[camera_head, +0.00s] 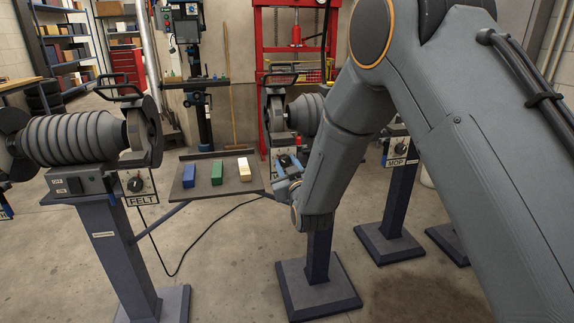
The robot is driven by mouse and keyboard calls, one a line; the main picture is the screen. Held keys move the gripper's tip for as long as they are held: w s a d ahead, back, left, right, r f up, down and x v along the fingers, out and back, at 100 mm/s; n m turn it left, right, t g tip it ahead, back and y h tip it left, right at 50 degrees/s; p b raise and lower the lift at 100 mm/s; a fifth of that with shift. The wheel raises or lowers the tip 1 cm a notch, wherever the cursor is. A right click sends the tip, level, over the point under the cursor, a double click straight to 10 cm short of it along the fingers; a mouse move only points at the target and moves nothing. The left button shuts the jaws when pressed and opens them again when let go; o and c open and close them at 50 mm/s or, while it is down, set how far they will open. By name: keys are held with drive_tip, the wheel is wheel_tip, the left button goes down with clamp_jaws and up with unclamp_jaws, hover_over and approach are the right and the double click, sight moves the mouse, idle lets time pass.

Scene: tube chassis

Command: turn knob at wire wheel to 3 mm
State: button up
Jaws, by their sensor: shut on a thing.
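My gripper (287,174), with blue fingers, reaches to the small control panel of the middle grinding machine (305,112). It is shut on the dark knob (285,160) at the front of that panel. The fingers and my arm cover part of the panel and any label below it, so I cannot read a wheel name there. The knob's scale is too small to read, and its pointer setting cannot be told.
A machine labelled FELT (142,200) stands left on a blue pedestal. A tray (175,194) with blue, green and pale bars sits between it and the middle machine. A panel labelled MOP (396,162) is at right. My arm fills the right side.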

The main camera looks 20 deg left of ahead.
drive_tip(key=shift+r, duration=0.1)
drive_tip(key=o, duration=1.1)
drive_tip(key=shift+c, duration=0.2)
drive_tip(key=v, duration=0.7)
drive_tip(key=shift+s+d, duration=0.25)
drive_tip(key=shift+d, duration=0.1)
